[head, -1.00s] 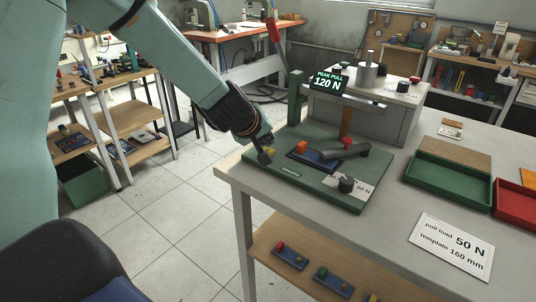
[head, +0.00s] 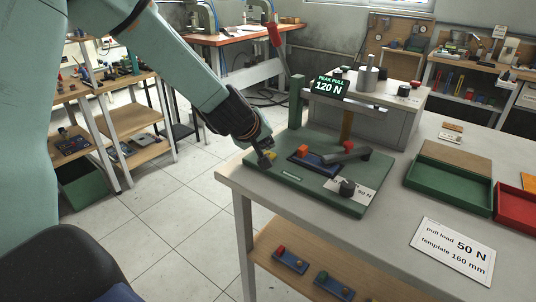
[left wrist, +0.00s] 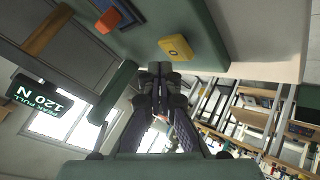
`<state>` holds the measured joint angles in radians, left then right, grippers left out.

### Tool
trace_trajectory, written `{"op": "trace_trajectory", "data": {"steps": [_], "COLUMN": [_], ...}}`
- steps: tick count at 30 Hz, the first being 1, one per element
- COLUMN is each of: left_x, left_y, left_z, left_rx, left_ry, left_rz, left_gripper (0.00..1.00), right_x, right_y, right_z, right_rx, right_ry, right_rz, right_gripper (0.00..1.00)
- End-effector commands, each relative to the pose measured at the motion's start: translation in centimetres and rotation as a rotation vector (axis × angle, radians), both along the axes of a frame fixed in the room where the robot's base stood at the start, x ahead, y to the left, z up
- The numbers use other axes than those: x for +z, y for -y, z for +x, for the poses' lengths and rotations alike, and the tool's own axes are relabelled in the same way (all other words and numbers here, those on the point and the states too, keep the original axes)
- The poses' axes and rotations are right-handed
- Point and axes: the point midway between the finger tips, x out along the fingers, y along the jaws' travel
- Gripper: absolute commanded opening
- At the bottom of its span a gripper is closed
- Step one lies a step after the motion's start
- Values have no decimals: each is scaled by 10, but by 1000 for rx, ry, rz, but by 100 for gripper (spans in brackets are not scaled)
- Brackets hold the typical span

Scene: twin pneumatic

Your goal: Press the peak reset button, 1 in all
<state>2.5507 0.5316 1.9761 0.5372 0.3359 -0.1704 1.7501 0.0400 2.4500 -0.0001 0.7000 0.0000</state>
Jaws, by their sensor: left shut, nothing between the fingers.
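The green test fixture (head: 290,178) lies on the grey table's near left corner. Its display (head: 329,88) reads PEAK PULL 120 N. A small yellow block (head: 271,154), seemingly the peak reset button, sits at the fixture's left edge; no label is readable. It also shows in the left wrist view (left wrist: 176,48) with a small dark mark on its face. My left gripper (head: 265,162) is shut and empty, its tips close beside the yellow block; I cannot tell whether they touch it. The left wrist view shows the fingertips (left wrist: 160,69) together just below the block. My right gripper is not in view.
An orange block (head: 302,150) on a blue base, a dark lever (head: 352,153) and a black knob (head: 347,187) stand on the fixture. A green post (head: 296,102) rises behind the gripper. Green (head: 408,180) and red trays lie to the right.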

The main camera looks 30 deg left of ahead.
Motion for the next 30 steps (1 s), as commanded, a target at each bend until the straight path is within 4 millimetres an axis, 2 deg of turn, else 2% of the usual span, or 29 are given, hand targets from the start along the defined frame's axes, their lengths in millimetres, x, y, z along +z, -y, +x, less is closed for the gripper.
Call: {"op": "trace_trajectory", "data": {"steps": [15, 30], "left_x": [-9, -10], "left_y": [0, 0], "left_z": [-1, 0], "left_rx": [1, 0], "left_ry": [-1, 0], "left_rz": [-1, 0], "left_gripper": [0, 0], "right_x": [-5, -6], "right_y": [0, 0], "right_z": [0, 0], "right_rx": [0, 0], "right_ry": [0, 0], "right_rz": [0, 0], "right_gripper": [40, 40]}}
